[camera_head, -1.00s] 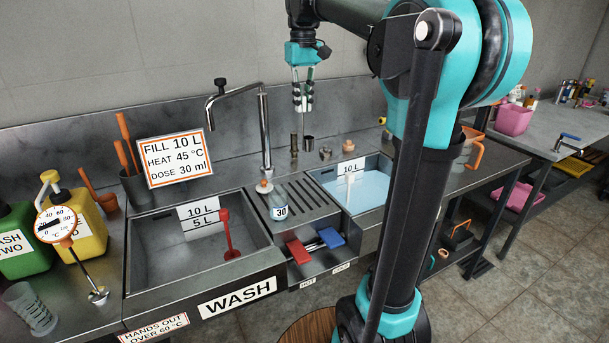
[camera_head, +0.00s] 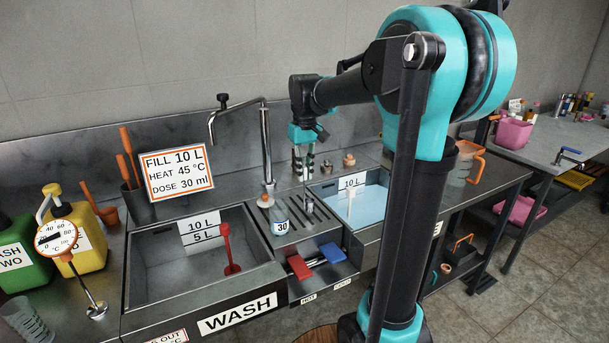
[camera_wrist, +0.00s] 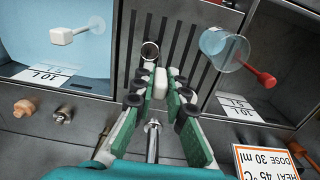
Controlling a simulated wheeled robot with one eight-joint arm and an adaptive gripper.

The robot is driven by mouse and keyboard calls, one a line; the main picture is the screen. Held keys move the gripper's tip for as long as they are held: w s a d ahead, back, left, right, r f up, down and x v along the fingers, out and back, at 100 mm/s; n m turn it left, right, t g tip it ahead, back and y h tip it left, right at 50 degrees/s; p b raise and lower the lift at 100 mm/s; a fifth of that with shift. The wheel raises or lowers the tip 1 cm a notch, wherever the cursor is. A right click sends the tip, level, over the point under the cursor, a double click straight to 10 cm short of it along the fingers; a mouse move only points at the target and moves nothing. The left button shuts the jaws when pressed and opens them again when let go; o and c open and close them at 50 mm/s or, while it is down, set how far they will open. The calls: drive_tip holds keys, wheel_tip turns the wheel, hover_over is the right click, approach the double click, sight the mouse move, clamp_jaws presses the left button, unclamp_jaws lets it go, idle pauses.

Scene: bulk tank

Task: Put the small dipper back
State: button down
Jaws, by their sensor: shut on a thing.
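My gripper (camera_head: 303,172) is shut on the small dipper, low over the back part of the ribbed drain between the two basins. In the wrist view my fingers (camera_wrist: 158,90) close on a pale block on the dipper. The dipper's small round metal cup (camera_wrist: 150,52) shows just beyond the fingertips. In the head view the dipper (camera_head: 309,205) is a small metal shape below the fingers, over the slats. I cannot tell whether it touches them. A metal post (camera_wrist: 152,140) stands close behind my fingers in the wrist view.
A clear cup marked 30 (camera_head: 281,222) stands on the drain (camera_head: 322,222) close by. The tap (camera_head: 266,145) rises at left. The wash basin (camera_head: 160,275) lies left, the blue-water basin (camera_head: 368,205) right. Small fittings (camera_head: 349,160) stand behind.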

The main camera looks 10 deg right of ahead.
drive_tip(key=shift+f, duration=0.65)
drive_tip(key=c, duration=1.5)
unclamp_jaws()
drive_tip(key=shift+c, duration=0.2)
wheel_tip(320, 180, up, 12)
drive_tip(key=shift+r, duration=0.15)
